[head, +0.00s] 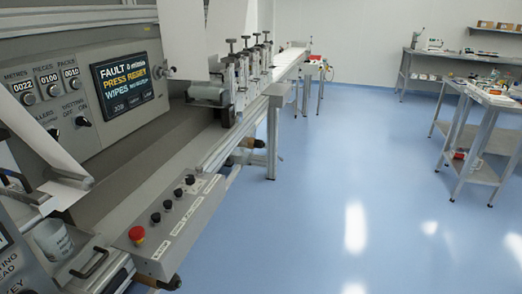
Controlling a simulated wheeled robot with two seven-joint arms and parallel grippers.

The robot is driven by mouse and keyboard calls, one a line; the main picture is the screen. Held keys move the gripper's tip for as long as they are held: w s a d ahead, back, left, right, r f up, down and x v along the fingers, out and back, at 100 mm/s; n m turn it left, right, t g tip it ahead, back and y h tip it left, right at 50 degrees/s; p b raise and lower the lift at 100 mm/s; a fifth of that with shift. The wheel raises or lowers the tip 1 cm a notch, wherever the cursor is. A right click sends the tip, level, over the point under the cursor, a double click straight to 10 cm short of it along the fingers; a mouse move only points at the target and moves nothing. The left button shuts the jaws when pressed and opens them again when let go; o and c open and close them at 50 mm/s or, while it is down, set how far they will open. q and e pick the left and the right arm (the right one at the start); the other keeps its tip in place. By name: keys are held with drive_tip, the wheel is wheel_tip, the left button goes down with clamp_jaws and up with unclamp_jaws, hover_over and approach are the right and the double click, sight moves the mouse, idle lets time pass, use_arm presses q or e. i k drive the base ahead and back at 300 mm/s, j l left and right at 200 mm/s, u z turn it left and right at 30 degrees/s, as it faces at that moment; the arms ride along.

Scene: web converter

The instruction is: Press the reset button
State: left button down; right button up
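A grey control box (176,222) runs along the front of the machine at the lower left. On its top are a red mushroom button (136,234) at the near end and a row of several black buttons (167,205) behind it. Small white labels (163,248) lie beside the buttons, too small to read, so I cannot tell which is the reset button. A dark screen (130,82) on the machine's panel reads "FAULT", "PRESS RESET" and "WIPES". Neither of my grippers is in view.
The machine's grey panel with counters (49,85) stands at the left. Rollers and clamps (240,70) rise beyond the control box. A white cup (53,239) stands at the lower left. Blue floor (330,190) is open to the right, up to a side table (490,135).

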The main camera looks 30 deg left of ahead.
sight(199, 169)
drive_tip(key=i+l+u, duration=0.2)
drive_tip(key=i, duration=0.25)
drive_tip(key=i+u, duration=0.2)
drive_tip(key=i, duration=0.3)
drive_tip(key=i+l+u, duration=0.2)
drive_tip(key=i, duration=0.25)
drive_tip(key=i+l+u, duration=0.2)
drive_tip(key=u, duration=0.25)
drive_tip(key=i+l+u, duration=0.6)
drive_tip(key=l+u, duration=0.25)
drive_tip(key=i+l+u, duration=0.15)
drive_tip(key=l+u, duration=0.3)
drive_tip(key=j, duration=0.15)
